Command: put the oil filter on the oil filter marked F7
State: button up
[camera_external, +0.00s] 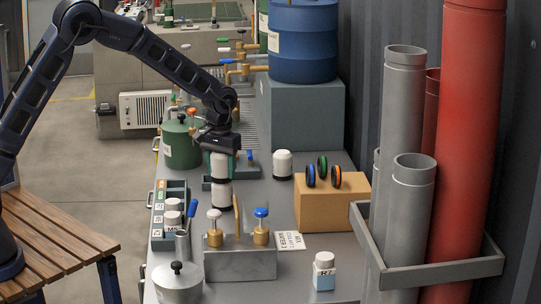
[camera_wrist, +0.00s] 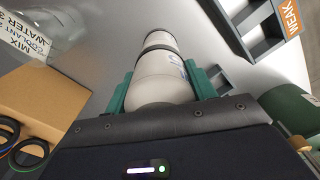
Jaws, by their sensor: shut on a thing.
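My gripper (camera_external: 220,163) has green fingers shut on a white cylindrical oil filter (camera_external: 222,170), held upright. Directly below it is another white oil filter (camera_external: 221,194) with dark ends, standing on the grey bench. The two are in line, and I cannot tell whether they touch. In the wrist view the held filter (camera_wrist: 162,78) sits between the fingers (camera_wrist: 160,92), with the lower filter (camera_wrist: 158,38) beyond it. Blue print on the held filter is unreadable, and no F7 mark is legible. One more white filter (camera_external: 283,165) stands to the right.
A rack (camera_external: 157,240) with white containers is at the left. A valve block (camera_external: 240,263) stands in front, a cardboard box (camera_external: 330,208) with coloured rings at the right, and a green drum (camera_external: 181,145) behind left. Some bench between the filters and box is clear.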

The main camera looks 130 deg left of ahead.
jog(key=shift+f, duration=0.1)
jog(key=o, duration=1.1)
notch_tip(320, 180, up, 12)
jog(key=shift+r, duration=0.1)
